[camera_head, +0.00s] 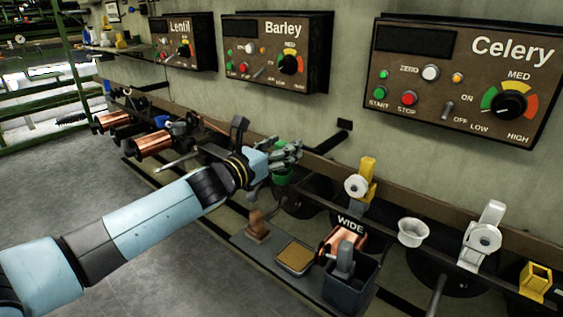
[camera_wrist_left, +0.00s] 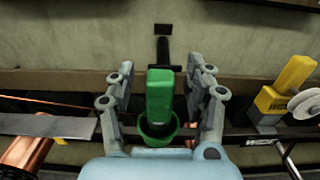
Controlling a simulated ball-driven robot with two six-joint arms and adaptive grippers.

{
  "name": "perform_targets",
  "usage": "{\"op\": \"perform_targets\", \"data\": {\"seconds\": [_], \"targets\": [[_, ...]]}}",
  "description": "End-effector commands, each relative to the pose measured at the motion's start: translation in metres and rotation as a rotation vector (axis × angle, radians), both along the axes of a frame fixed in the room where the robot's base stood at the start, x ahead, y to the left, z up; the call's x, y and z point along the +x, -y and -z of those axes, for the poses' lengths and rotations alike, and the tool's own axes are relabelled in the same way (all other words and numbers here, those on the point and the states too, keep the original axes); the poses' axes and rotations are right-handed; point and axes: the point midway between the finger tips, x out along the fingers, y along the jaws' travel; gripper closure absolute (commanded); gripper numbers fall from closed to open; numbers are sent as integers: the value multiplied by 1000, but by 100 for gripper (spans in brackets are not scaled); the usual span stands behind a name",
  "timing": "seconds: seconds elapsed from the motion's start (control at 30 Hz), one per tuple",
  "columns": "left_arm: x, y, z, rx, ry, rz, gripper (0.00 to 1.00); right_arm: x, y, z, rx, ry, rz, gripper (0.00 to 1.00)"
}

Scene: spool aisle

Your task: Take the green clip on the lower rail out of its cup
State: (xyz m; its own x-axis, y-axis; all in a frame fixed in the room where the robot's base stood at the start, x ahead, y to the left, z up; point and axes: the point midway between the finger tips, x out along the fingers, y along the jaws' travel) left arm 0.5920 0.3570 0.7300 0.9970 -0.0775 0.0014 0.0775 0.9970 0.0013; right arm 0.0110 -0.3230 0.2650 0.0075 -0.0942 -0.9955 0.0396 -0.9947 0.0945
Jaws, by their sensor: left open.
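The green clip (camera_wrist_left: 160,92) stands upright in the middle of the left wrist view, its lower end in a round green cup (camera_wrist_left: 159,139) on the lower rail. In the head view the cup (camera_head: 281,178) shows just under my left gripper (camera_head: 288,154), and the gripper hides most of the clip. My left gripper is open, with one finger on each side of the clip and a gap visible on both sides in the left wrist view (camera_wrist_left: 162,72). My right gripper is not in view.
A yellow clip (camera_head: 367,170) with a white roller and a white cup (camera_head: 412,232) are to the right along the rail. Below lie a copper spool (camera_head: 342,240), a dark bin (camera_head: 349,288) and a tray. Control boxes, such as Celery (camera_head: 465,80), hang on the wall above.

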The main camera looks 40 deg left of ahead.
Motion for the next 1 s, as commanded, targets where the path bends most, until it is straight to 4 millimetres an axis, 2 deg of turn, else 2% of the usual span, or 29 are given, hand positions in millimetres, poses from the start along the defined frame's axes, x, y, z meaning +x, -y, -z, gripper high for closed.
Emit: {"op": "perform_targets", "data": {"seconds": [0.13,0.5,0.53,0.83,1.0], "targets": [[0,0,2,-1,-1,0,50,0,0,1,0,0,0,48],[-1,0,2,-1,-1,0,98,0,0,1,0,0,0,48],[-1,0,2,-1,-1,0,100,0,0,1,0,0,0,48],[-1,0,1,-1,-1,0,100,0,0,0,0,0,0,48],[0,0,-11,-1,2,1,100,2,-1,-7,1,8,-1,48]]}}
